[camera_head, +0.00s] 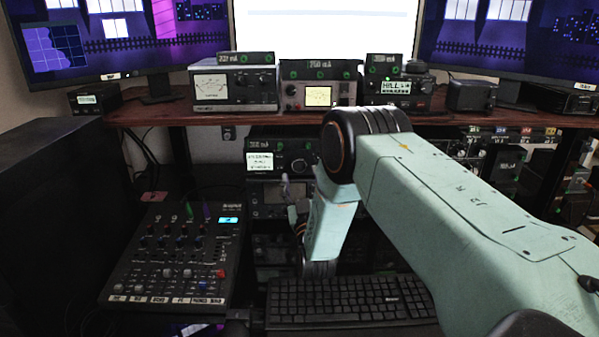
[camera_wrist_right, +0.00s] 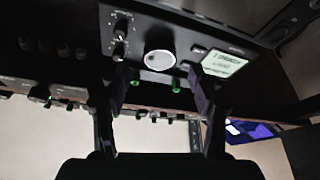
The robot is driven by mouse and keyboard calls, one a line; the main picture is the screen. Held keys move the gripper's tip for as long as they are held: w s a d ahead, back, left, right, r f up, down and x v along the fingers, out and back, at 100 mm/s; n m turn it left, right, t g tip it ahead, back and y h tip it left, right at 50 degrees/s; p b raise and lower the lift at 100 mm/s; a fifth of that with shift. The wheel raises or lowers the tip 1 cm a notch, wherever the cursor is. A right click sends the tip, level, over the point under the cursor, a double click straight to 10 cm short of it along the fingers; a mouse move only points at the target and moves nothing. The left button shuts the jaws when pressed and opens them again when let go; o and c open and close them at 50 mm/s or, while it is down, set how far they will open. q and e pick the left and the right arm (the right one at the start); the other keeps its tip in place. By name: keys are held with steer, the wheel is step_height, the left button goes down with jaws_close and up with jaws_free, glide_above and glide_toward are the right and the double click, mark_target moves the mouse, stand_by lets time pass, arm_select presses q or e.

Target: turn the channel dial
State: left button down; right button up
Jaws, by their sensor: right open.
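The likely channel dial is a round knob with a pale face (camera_wrist_right: 159,60) on a dark radio unit, seen in the wrist view beside a lit green-white display (camera_wrist_right: 224,63). In the head view this appears to be the knob (camera_head: 299,165) on the radio under the shelf, right of its display (camera_head: 260,161). My right gripper (camera_wrist_right: 158,82) is open, its two dark fingers apart on either side of the dial's line, with no clear contact. In the head view the right gripper (camera_head: 288,197) is small, partly hidden by my own arm. My left gripper is not in view.
A mixer (camera_head: 170,250) lies at lower left and a black keyboard (camera_head: 345,300) in front of the radios. A wooden shelf (camera_head: 150,112) above carries several devices, including a meter box (camera_head: 211,88). Monitors stand behind. More radio units fill the rack below the shelf.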

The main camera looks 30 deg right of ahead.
mark_target(300, 166)
steer(key=shift+x, duration=1.75)
steer(key=c, duration=1.2)
steer(key=shift+a+f+m+g+h+b, duration=0.15)
steer(key=shift+m+h+b, duration=0.3)
steer(key=shift+m+b, duration=0.45)
steer(key=shift+d+m+g+h+b, duration=0.1)
steer(key=shift+m+g+h+b, duration=0.25)
steer(key=shift+m, duration=0.85)
steer(key=m+g+h+b, duration=0.1)
steer(key=m+h+b, duration=0.1)
steer(key=m, duration=0.2)
steer(key=shift+a, duration=0.1)
steer(key=m, duration=0.2)
steer(key=m+g+h+b, duration=0.1)
steer(key=shift+w+m+g+h, duration=0.1)
steer(key=shift+m+g+h, duration=0.2)
steer(key=shift+m, duration=0.1)
steer(key=shift+m+g+h+b, duration=0.3)
steer(key=shift+m+g, duration=0.25)
steer(key=shift+m, duration=0.7)
steer(key=shift+m+g+h+b, duration=0.2)
steer(key=shift+m+g+b, duration=0.25)
steer(key=shift+m, duration=0.8)
